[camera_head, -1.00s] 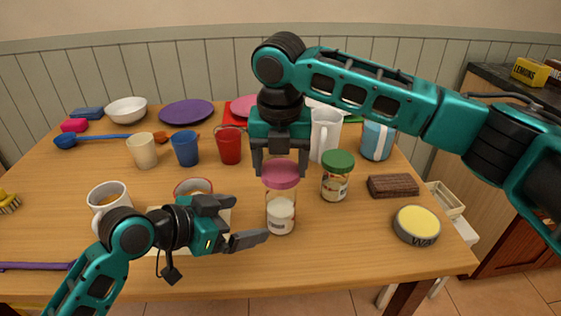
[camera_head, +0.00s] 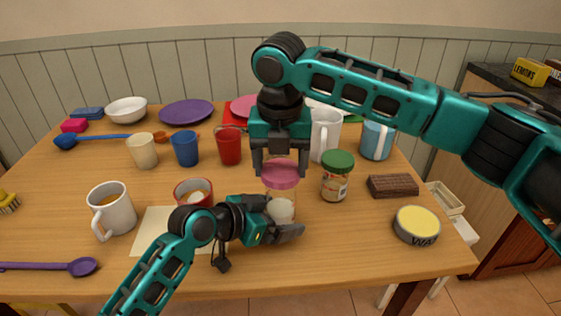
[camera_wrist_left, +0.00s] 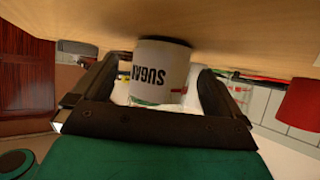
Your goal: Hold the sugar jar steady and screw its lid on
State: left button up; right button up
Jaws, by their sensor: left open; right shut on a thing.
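The sugar jar (camera_head: 281,207) is a clear jar with white contents, upright on the table. In the left wrist view its SUGAR label (camera_wrist_left: 158,72) shows upside down. The pink lid (camera_head: 281,174) sits at the top of the jar; whether it is seated I cannot tell. My right gripper (camera_head: 280,168) points down from above and is shut on the lid. My left gripper (camera_head: 282,222) is low beside the jar, open, with its fingers on either side of the jar. It partly hides the jar's lower part in the head view.
A green-lidded jar (camera_head: 337,176) stands just right of the sugar jar. A red bowl (camera_head: 193,192) and a white mug (camera_head: 112,211) stand to the left. A wax tin (camera_head: 417,225) and a brown block (camera_head: 392,186) lie to the right.

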pick_arm(q)
jog(key=c, duration=0.9)
jog(key=shift+c, duration=0.2)
dwell(0.6)
